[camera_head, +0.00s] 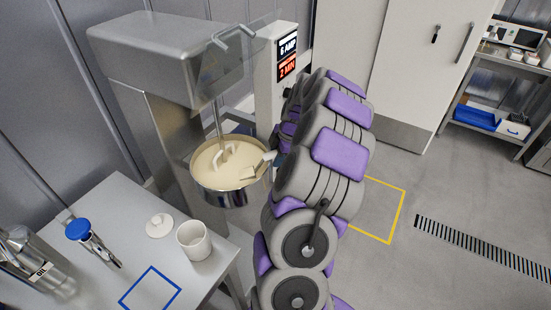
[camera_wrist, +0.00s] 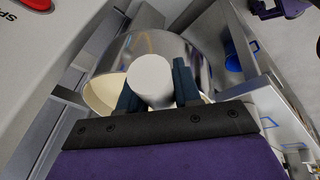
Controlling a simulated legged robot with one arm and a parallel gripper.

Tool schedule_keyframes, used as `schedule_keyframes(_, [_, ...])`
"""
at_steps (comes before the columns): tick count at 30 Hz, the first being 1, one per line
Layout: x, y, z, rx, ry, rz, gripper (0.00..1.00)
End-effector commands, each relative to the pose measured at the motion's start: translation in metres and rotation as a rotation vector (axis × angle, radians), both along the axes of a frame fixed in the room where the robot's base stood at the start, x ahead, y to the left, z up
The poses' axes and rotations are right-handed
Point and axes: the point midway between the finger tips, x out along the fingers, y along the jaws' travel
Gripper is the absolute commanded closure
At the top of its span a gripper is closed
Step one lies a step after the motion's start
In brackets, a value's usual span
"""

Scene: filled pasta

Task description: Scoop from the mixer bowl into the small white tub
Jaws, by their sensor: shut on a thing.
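The steel mixer bowl (camera_head: 226,197) holds pale cream filling (camera_head: 212,168), with the mixer's hook in it. The small white tub (camera_head: 193,241) stands open and upright on the side table. In the wrist view my gripper (camera_wrist: 157,85) is shut on a white cylindrical handle (camera_wrist: 152,76), seen nearly end-on. It is over or beside the bowl, which shows behind the handle (camera_wrist: 160,47). In the head view a pale and metallic piece, likely the scoop (camera_head: 259,170), is at the bowl's right rim. My arm hides the gripper there, and I cannot tell whether the scoop holds filling.
The mixer (camera_head: 150,65) rises behind the bowl, with a clear guard (camera_head: 240,60) above. A white lid (camera_head: 159,226), a blue-topped tool (camera_head: 79,230), an oil bottle (camera_head: 35,262) and a blue marked square (camera_head: 150,289) are on the table (camera_head: 120,200). The floor right is mostly clear.

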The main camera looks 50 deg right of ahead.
Motion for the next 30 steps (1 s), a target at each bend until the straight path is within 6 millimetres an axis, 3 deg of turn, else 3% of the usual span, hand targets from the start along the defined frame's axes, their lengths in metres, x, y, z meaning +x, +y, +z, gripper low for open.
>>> schedule_keyframes(30, [0.001,0.003,0.077,-0.004,-0.002,0.0,0.98])
